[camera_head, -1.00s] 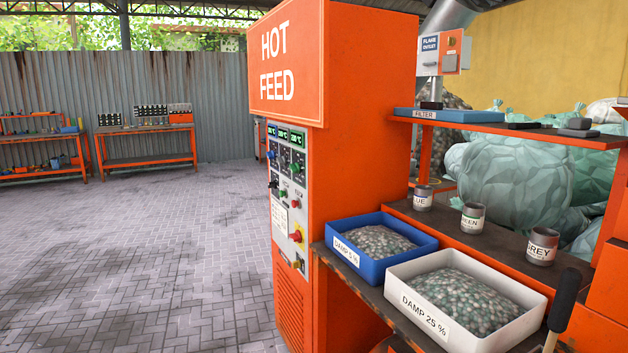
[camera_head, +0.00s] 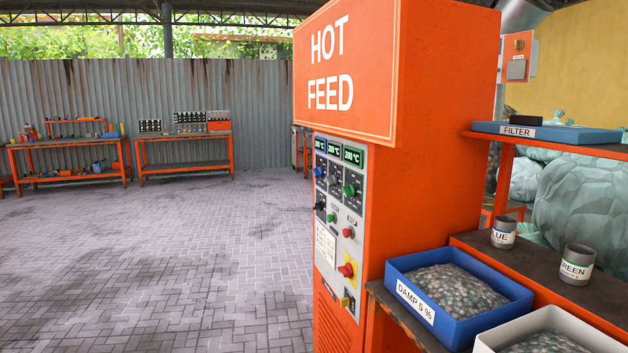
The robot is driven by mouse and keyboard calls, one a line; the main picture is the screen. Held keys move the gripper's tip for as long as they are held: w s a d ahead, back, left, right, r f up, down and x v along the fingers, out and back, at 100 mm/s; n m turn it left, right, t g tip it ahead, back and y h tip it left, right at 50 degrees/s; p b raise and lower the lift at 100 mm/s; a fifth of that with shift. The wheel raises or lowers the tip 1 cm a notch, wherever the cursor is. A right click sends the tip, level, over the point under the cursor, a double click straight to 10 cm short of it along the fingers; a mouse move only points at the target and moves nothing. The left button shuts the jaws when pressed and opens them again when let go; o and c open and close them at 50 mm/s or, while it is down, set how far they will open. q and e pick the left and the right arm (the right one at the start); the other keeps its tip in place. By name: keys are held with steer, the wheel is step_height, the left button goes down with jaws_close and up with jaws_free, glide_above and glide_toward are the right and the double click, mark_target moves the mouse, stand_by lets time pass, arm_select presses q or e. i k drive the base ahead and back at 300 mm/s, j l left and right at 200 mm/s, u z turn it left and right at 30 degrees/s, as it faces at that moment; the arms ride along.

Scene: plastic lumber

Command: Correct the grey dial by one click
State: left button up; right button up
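The control panel (camera_head: 338,262) is on the left-facing side of the orange HOT FEED machine (camera_head: 425,170), seen at a steep angle. Three small displays sit at its top; the green one (camera_head: 353,155) seems to read 200 °C. Below them are a blue knob (camera_head: 319,172) and a green knob (camera_head: 349,190). A dark knob (camera_head: 320,206) sits lower left; I cannot tell whether it is the grey dial. The dial marks are too small to read. Neither of my grippers is in view.
A bench with a blue DAMP 5 % bin (camera_head: 460,334) and a white bin (camera_head: 548,318) stands right of the panel. Cans labelled BLUE (camera_head: 503,239) and GREEN (camera_head: 577,270) stand behind them. The paved floor (camera_head: 170,270) left of the machine is clear.

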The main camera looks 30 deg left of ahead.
mark_target(332, 181)
steer(key=i+j, duration=0.3)
steer(key=j, duration=0.2)
steer(key=i+j, duration=0.65)
steer(key=j, duration=0.3)
